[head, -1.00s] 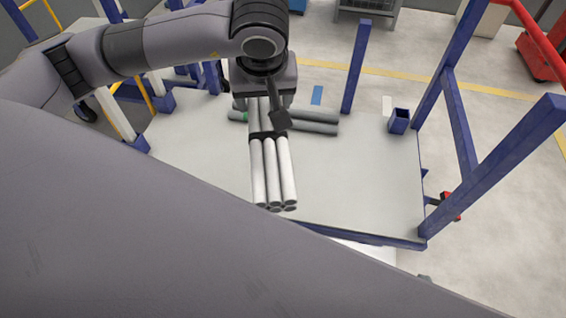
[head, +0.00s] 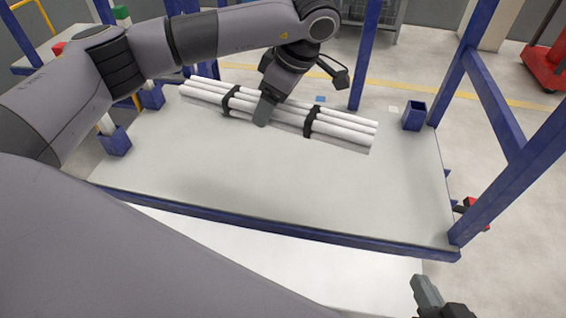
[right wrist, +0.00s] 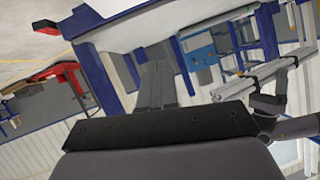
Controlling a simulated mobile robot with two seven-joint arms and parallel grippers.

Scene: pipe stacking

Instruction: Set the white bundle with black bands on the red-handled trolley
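The white bundle with black bands (head: 275,113) is several white pipes held by two dark bands. It lies crosswise over the pale deck (head: 330,205) of the blue-posted trolley in the head view. My left gripper (head: 264,110) is shut on the bundle between the bands, its far finger hidden. I cannot tell whether the bundle touches the deck. The bundle also shows at the right of the right wrist view (right wrist: 258,74). My right gripper (head: 427,291) is at the lower right, in front of the trolley and apart from the bundle; its fingers look closed and empty in the right wrist view (right wrist: 157,85).
Blue posts (head: 490,105) and a short blue socket (head: 414,115) stand at the deck's right side. A small red part (head: 474,204) sits beside the right post. A red cart (head: 548,55) is far right. The deck's front is clear.

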